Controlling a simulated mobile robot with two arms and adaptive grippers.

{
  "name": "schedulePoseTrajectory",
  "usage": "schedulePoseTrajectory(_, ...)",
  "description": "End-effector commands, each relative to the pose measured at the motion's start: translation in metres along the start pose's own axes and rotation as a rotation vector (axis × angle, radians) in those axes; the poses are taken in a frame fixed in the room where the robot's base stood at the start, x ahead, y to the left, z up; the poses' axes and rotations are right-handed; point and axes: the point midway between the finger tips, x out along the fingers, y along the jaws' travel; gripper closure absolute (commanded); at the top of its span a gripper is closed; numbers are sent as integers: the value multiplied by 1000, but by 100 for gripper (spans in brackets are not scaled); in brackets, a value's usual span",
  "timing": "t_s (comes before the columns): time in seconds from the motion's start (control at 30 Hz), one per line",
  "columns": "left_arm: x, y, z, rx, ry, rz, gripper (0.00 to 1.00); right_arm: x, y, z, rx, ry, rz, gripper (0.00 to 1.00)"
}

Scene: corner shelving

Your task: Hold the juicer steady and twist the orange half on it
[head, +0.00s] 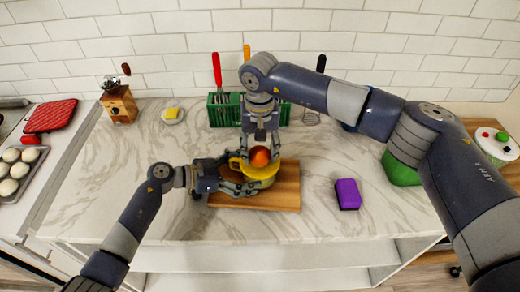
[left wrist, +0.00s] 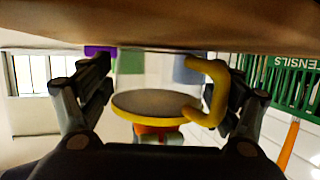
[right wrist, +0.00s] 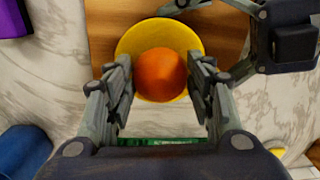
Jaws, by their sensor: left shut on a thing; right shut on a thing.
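The yellow juicer (head: 266,174) sits on the wooden board (head: 288,193) in the head view. Its yellow handle (left wrist: 214,92) shows in the left wrist view against one finger. My left gripper (head: 240,184) reaches in low from the left and is shut on the juicer at its handle side. The orange half (head: 260,157) sits dome up in the juicer's bowl; the right wrist view also shows it (right wrist: 160,75) inside the yellow rim. My right gripper (head: 260,150) points down from above and is shut on the orange half, a finger on each side. The cone under the orange is hidden.
A green utensil holder (head: 222,113) stands behind the board. A purple sponge (head: 347,194) lies to the right, near a green object (head: 400,170). A wooden grinder (head: 119,103) and a small dish (head: 172,116) stand back left. The counter left of the board is mostly clear.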

Motion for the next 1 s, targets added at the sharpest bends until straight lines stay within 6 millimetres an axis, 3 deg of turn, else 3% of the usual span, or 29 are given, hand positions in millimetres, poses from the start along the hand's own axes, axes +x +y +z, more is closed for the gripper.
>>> schedulePoseTrajectory(0.5, 1, 1, -2, 2, 5, 4, 30, 6, -1, 2, 540, -7, 7, 73)
schedulePoseTrajectory(0.87, 1, 1, -2, 2, 5, 4, 30, 6, -1, 3, 568, -7, 7, 73)
schedulePoseTrajectory(1.0, 1, 1, -2, 2, 6, 4, 30, 6, 0, 2, 478, -6, 7, 73)
